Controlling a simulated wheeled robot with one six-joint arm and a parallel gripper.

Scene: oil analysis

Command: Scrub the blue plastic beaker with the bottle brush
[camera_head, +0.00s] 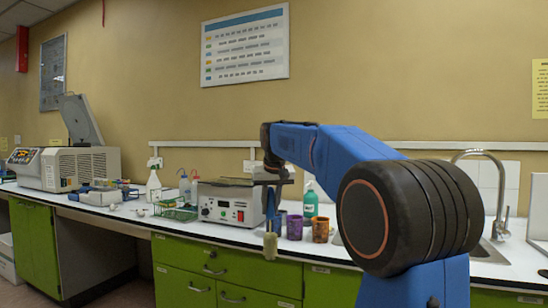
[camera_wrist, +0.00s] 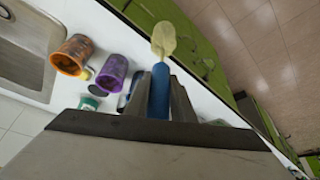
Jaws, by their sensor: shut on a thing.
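My gripper (camera_head: 272,188) is shut on the blue handle of the bottle brush, and its two fingers flank the handle in the wrist view (camera_wrist: 158,95). The brush's pale yellowish head (camera_head: 270,246) points down near the counter's front edge, and it also shows in the wrist view (camera_wrist: 163,40). A blue object (camera_head: 281,217), probably the blue plastic beaker, stands on the counter just behind the brush. Mostly hidden, it peeks out beside a finger in the wrist view (camera_wrist: 127,98). The brush appears apart from it.
A purple cup (camera_head: 294,228) and an orange-brown cup (camera_head: 320,230) stand close by, with a green bottle (camera_head: 310,204) behind. A white instrument (camera_head: 229,207) is to the left. The sink (camera_wrist: 22,55) and its faucet (camera_head: 497,190) lie beyond the cups.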

